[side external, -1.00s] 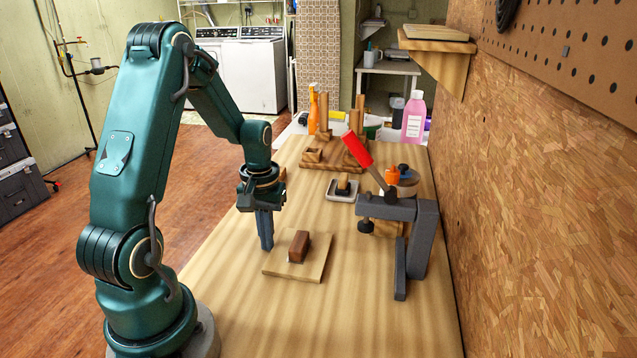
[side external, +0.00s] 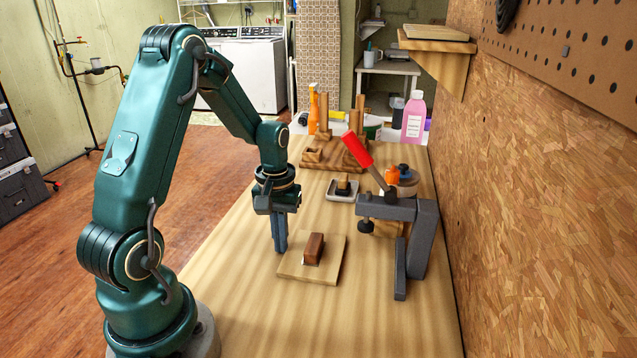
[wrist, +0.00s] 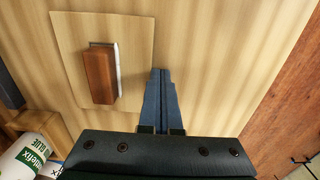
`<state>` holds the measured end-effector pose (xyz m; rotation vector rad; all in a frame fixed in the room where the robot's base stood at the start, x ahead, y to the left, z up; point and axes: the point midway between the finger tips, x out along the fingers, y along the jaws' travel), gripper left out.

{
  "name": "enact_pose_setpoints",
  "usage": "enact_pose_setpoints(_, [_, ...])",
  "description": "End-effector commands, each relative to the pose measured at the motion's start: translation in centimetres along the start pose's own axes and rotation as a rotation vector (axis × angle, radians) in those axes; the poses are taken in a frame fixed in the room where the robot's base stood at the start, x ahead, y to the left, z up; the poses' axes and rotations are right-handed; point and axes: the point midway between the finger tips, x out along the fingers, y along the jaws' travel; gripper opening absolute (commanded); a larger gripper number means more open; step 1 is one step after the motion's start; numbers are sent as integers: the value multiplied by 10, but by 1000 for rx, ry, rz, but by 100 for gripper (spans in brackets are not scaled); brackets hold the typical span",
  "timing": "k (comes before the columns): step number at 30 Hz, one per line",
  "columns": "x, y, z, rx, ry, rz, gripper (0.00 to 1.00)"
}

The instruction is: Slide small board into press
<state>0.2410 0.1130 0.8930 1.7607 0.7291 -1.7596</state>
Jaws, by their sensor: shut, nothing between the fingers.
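The small board (side external: 325,270) is a thin, pale wooden square lying flat on the workbench. A brown wooden block (side external: 314,249) sits on it with a white strip along one side; both board (wrist: 135,35) and block (wrist: 98,78) show in the wrist view. The press (side external: 420,240) is a grey clamp-like frame with a raised red handle (side external: 357,149), to the right of the board and apart from it. My gripper (side external: 280,249) is shut and empty, pointing down at the board's left edge. In the wrist view its fingertips (wrist: 160,73) are at that edge, seemingly touching it.
Behind the board stand a small dish with a block (side external: 342,188) and a wooden rack (side external: 330,155). A pink bottle (side external: 413,117) is farther back. A particle-board wall (side external: 540,190) bounds the right. Bare bench lies between board and press.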

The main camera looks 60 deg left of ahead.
Motion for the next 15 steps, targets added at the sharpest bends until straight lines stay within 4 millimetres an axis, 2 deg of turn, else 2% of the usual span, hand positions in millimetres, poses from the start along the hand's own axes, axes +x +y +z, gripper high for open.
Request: enact_pose_setpoints(15, [0,15,0,1,-1,0,0])
